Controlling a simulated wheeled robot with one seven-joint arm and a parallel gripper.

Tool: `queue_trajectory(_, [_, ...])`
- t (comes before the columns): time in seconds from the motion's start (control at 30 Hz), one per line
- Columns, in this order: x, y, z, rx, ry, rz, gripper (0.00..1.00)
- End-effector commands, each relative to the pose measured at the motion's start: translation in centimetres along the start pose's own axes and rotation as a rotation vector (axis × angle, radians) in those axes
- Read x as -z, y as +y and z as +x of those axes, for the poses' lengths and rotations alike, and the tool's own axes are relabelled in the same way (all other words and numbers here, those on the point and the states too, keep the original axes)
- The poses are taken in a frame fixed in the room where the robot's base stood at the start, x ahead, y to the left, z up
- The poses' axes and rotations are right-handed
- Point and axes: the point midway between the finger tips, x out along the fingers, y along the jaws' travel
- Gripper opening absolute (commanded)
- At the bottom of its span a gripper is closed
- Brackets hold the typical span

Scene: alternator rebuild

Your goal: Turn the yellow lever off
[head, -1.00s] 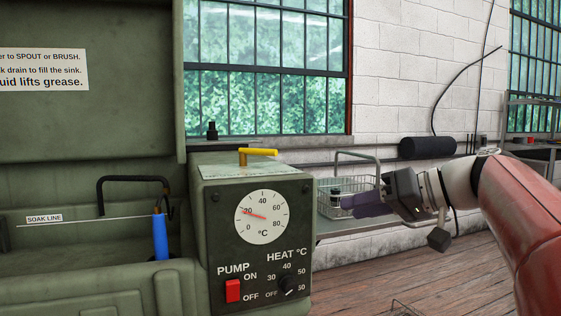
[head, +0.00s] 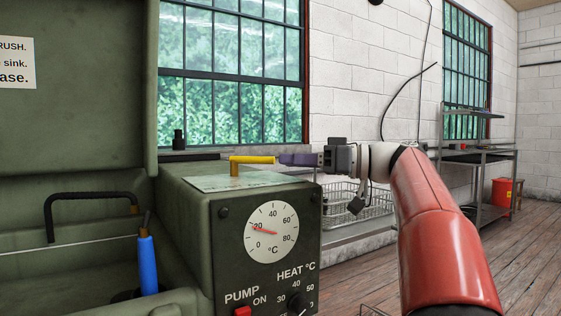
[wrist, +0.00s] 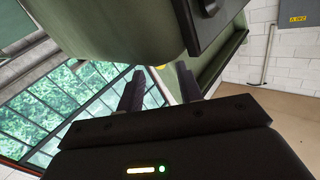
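The yellow lever (head: 253,159) stands on top of the green washer's control box (head: 190,205). Its short post is upright and its handle lies level, pointing right in the head view. My gripper (head: 282,159) is just right of the handle's end, at about the same height, with its purple fingers pointing left at it. I cannot tell whether they touch. In the wrist view the two fingers (wrist: 160,74) are spread apart with nothing held between them. A small bit of yellow (wrist: 182,66) shows by the right fingertip there, mostly hidden.
The box front carries a temperature dial (head: 271,232), a red pump switch (head: 243,311) and a heat knob (head: 298,302). A blue brush (head: 148,265) stands in the sink at left. A wire basket (head: 368,201) sits on the bench behind my arm.

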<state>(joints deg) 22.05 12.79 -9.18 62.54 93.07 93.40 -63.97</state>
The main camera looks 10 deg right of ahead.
Motion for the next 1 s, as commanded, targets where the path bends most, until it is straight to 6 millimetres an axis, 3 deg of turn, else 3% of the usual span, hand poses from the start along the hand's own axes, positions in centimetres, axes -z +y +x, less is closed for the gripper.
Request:
queue_trajectory(0.2, [0.0,-0.1,2.3,0.001,-0.001,0.000,0.36])
queue_trajectory(0.5, [0.0,0.0,2.6,-0.002,0.000,0.000,0.36])
queue_trajectory(0.8, [0.0,0.0,2.5,-0.001,0.000,0.000,0.00])
queue_trajectory(1.0, [0.0,0.0,2.5,-0.001,0.000,0.000,0.00])
